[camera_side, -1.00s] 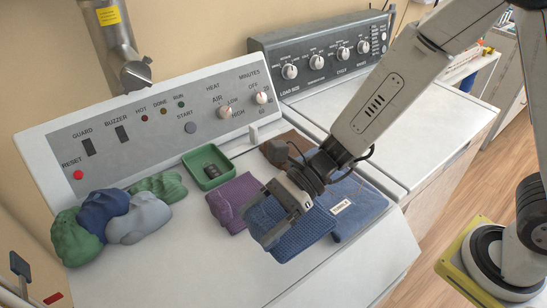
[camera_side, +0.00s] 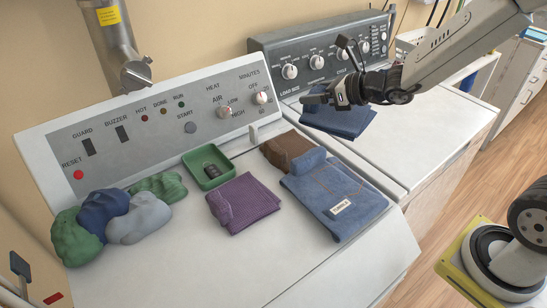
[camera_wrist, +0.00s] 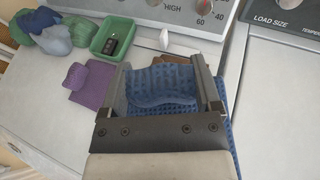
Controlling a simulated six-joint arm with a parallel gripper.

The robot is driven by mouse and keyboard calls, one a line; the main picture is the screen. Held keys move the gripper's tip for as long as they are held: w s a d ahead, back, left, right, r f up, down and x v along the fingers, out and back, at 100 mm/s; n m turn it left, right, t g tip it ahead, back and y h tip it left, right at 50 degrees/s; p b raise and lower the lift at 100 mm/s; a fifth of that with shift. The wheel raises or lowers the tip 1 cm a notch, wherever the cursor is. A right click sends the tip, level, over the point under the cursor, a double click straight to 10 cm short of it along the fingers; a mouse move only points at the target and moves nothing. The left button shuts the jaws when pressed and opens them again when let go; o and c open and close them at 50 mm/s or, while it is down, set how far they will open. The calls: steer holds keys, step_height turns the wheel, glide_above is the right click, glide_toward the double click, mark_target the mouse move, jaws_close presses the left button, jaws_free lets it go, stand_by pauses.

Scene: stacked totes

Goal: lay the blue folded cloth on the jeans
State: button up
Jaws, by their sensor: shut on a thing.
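In the wrist view the blue cloth (camera_wrist: 160,85) sits between the two fingers of my gripper (camera_wrist: 168,85). The folded jeans (camera_side: 330,195) lie flat on the left machine's top at its right side, with a white label facing up.
A brown folded cloth (camera_side: 288,148) lies beside the jeans, and a purple cloth (camera_side: 243,202) lies left of them. A green tray (camera_side: 208,166) with a dark item stands behind. Crumpled green, navy and grey cloths (camera_side: 140,218) lie at left. The left machine's front top is clear.

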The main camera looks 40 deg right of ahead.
steer(key=shift+d+r+m+t+h, duration=0.15)
steer(key=shift+d+m+h, duration=0.1)
steer(key=shift+d, duration=0.35)
steer(key=shift+d+r+m+t+h, duration=0.15)
steer(key=shift+d+m+h, duration=0.1)
steer(key=shift+d, duration=0.35)
steer(key=shift+a, duration=0.1)
steer(key=s+a+f+n+g+y, duration=0.2)
steer(key=a+f+n+g+y, duration=0.15)
steer(key=a, duration=0.55)
steer(key=s+a+f+n+g+y, duration=0.2)
steer(key=s+a+n+y, duration=0.15)
steer(key=a, duration=0.45)
steer(key=shift+s+a+f+n+g+y, duration=0.4)
steer(key=shift+s+a+f+n+g, duration=0.95)
steer(key=shift+s+a, duration=0.45)
steer(key=shift+s+a+f+n+g+y, duration=0.4)
steer(key=shift+s+a+f+n+g, duration=0.8)
steer(key=shift+s+a+f, duration=0.55)
steer(key=shift+s+a+f+n+g+y, duration=0.4)
steer(key=shift+s+a+f+n+g, duration=0.85)
steer(key=shift+s+a, duration=0.55)
steer(key=shift+w+a, duration=0.15)
steer(key=shift+w, duration=0.05)
steer(key=shift+f, duration=1.8)
